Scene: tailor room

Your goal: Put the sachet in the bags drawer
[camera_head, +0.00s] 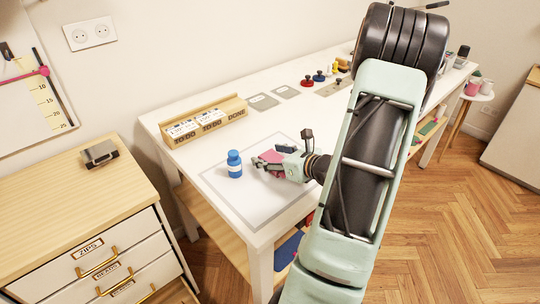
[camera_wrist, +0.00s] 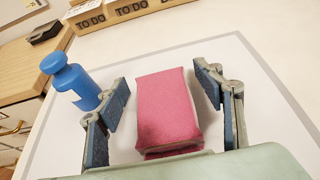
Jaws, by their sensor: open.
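A pink sachet (camera_wrist: 168,108) lies on the white table inside a grey outlined rectangle. In the wrist view it sits between the two fingers of my gripper (camera_wrist: 158,100), with gaps on both sides. The gripper is open. In the head view the sachet (camera_head: 271,157) is partly hidden by my gripper (camera_head: 258,164). The drawer unit (camera_head: 85,215) stands at the left. Its drawer labels include ZIPS (camera_head: 89,248) and BEADS (camera_head: 106,270); a lower label is only partly visible and I cannot read it. The visible drawers look shut.
A blue bottle (camera_head: 234,164) stands just left of the sachet, close to my left finger in the wrist view. A wooden TO DO/DONE holder (camera_head: 203,122) stands behind. A dark metal object (camera_head: 99,153) rests on the drawer unit. The outlined area's front is clear.

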